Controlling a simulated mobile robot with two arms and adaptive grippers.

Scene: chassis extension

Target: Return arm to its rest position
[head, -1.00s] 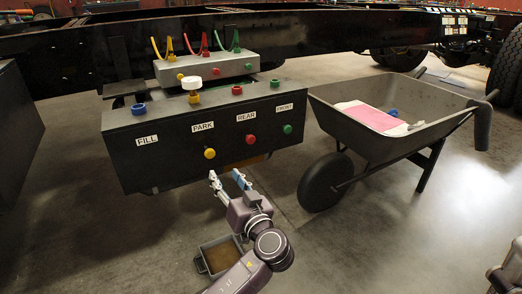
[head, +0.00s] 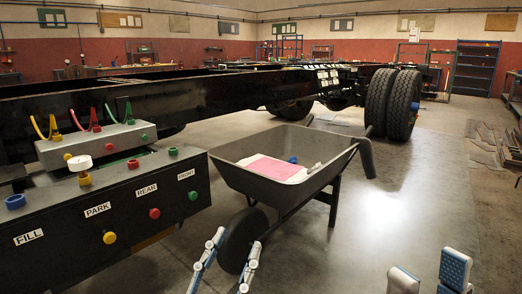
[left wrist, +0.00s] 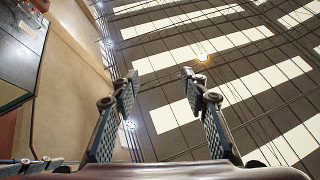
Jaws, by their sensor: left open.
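My left gripper (head: 235,243) shows at the bottom middle of the head view, in front of the wheelbarrow's wheel. Its two fingers stand apart with nothing between them. In the left wrist view the open fingers (left wrist: 160,75) point up at the ceiling, empty. My right gripper (head: 430,271) shows at the bottom right of the head view. Its two blue-and-grey fingertips are apart with empty space between them. Most of both arms is out of the picture.
A black control box (head: 75,222) with coloured knobs and labels stands at the left. A grey wheelbarrow (head: 240,176) holding a pink-and-white packet (head: 275,169) stands in the middle. A long black chassis (head: 215,98) runs behind. The floor (head: 400,215) at the right is clear.

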